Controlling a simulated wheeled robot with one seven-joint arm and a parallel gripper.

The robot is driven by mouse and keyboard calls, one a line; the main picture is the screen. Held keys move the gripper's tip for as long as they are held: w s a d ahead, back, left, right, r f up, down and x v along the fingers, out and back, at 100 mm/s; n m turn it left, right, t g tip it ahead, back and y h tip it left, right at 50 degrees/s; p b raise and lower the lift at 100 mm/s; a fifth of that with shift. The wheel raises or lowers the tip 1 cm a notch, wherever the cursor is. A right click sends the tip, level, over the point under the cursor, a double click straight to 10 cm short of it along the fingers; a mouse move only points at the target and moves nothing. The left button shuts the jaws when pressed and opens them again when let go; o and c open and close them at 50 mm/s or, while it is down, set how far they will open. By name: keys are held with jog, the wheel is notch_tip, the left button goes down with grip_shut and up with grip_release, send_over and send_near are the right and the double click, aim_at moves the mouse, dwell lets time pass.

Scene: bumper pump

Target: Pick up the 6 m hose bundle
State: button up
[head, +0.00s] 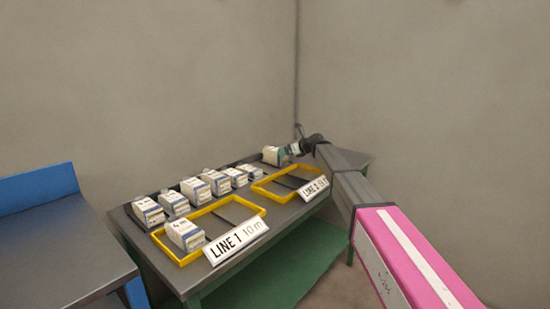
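Several white hose bundles with blue-edged labels stand in a row along the back of the grey table; their lengths are mostly too small to read, so I cannot tell which is the 6 m one. My gripper (287,153) is at the far right end of the row, right beside a white bundle (271,156). Its fingers are small and partly hidden, and I cannot tell whether they hold that bundle. Another bundle (185,235), seemingly marked 4 m, sits in the left yellow frame (252,205).
The sign in front of the left frame (236,239) reads LINE 1 10 m. A second yellow frame (258,190) with a LINE 2 sign (314,188) is empty. A blue-backed bench (60,255) stands at left. Walls close off the back and right.

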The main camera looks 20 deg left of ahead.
aim_at(275, 156)
jog(key=shift+x, duration=2.7)
jog(key=shift+w, duration=0.1)
jog(key=shift+c, duration=0.3)
jog(key=c, duration=1)
jog(key=shift+c, duration=1.4)
jog(key=shift+r, duration=0.15)
